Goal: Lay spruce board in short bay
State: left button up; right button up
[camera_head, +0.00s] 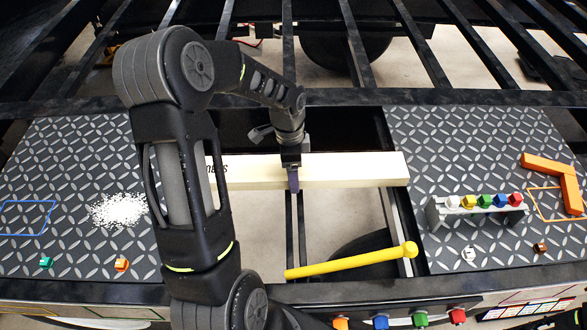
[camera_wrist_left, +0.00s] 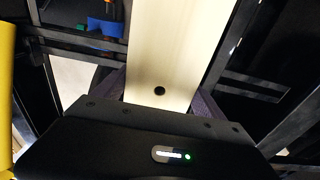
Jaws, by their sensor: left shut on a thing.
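The pale spruce board (camera_head: 350,170) extends crosswise over the open bay between the two tread plates. Its right end is at the edge of the right plate, and its left part is hidden behind my arm. Dark lettering shows partly on it. My left gripper (camera_head: 292,178) is shut on the board near its middle. In the left wrist view the board (camera_wrist_left: 170,50) runs away between the jaws, with a dark round hole close to the gripper. I cannot tell whether the board touches the frame below. My right gripper is not in view.
A yellow bar (camera_head: 350,262) lies slanted across the bay in front of the board. Right plate (camera_head: 430,140) holds a grey rack (camera_head: 480,212) with coloured knobs and an orange angle piece (camera_head: 550,170). White granules (camera_head: 119,210) lie on the left plate (camera_head: 70,150). Black frame rails cross behind.

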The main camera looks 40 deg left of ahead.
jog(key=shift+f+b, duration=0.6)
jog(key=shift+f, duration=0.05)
